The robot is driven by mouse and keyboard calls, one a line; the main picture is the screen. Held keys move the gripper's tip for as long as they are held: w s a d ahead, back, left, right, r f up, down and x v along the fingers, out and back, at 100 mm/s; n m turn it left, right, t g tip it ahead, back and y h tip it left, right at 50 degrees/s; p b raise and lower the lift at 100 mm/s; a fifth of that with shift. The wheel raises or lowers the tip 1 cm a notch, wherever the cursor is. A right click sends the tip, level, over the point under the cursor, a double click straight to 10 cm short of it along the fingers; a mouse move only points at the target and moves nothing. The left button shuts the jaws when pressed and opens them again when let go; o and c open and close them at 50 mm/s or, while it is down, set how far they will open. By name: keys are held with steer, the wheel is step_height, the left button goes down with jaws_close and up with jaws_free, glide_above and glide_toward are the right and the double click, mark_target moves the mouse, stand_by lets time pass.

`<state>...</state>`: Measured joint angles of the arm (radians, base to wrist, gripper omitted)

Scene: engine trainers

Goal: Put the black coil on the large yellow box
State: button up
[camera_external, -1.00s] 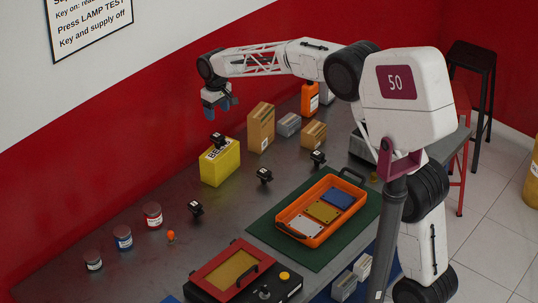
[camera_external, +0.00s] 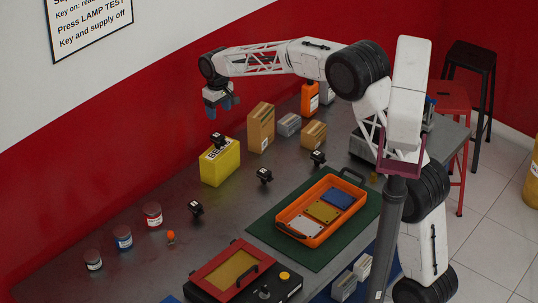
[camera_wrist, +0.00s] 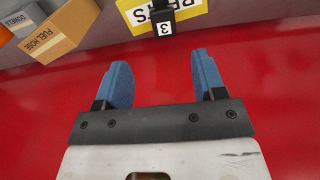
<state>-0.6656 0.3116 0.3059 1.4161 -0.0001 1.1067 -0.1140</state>
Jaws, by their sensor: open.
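The large yellow box (camera_external: 220,164) stands on the bench against the red wall. A black coil (camera_external: 217,139) rests on top of it; in the wrist view a black coil with a "3" label (camera_wrist: 164,24) shows at the top edge, in front of the yellow box (camera_wrist: 133,14). Three more black coils lie on the bench: one (camera_external: 196,208) nearer the front, one (camera_external: 264,175) right of the box, and one (camera_external: 318,158) farther right. My gripper (camera_external: 222,106) has blue fingers, is open and empty, and hangs above and behind the yellow box; its fingers (camera_wrist: 160,78) are apart.
Cardboard boxes (camera_external: 261,128) and an orange bottle (camera_external: 310,98) stand right of the yellow box. An orange tray (camera_external: 283,224) with coloured plates lies on a green mat. Several jars (camera_external: 153,215) stand at left. A red-framed panel (camera_external: 205,273) is in front.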

steer(key=s+d+r+m, duration=0.2)
steer(key=s+d+r, duration=0.25)
steer(key=d, duration=0.75)
steer(key=s+d+r+m+t, duration=0.1)
steer(key=s+d+r, duration=0.35)
steer(key=d, duration=0.75)
steer(key=s+d+r+m, duration=0.25)
steer(key=s+d, duration=0.25)
steer(key=d, duration=0.7)
steer(key=s+d+f+m, duration=0.2)
steer(key=s+d, duration=0.8)
steer(key=s, duration=0.4)
steer(key=s+d+f+m+t, duration=0.1)
steer(key=s+d+f, duration=0.2)
steer(key=s+d, duration=0.8)
steer(key=s, duration=0.3)
steer(key=shift+s+f+m+t, duration=0.3)
steer(key=shift+s+f+m, duration=0.05)
steer(key=shift+s, duration=0.05)
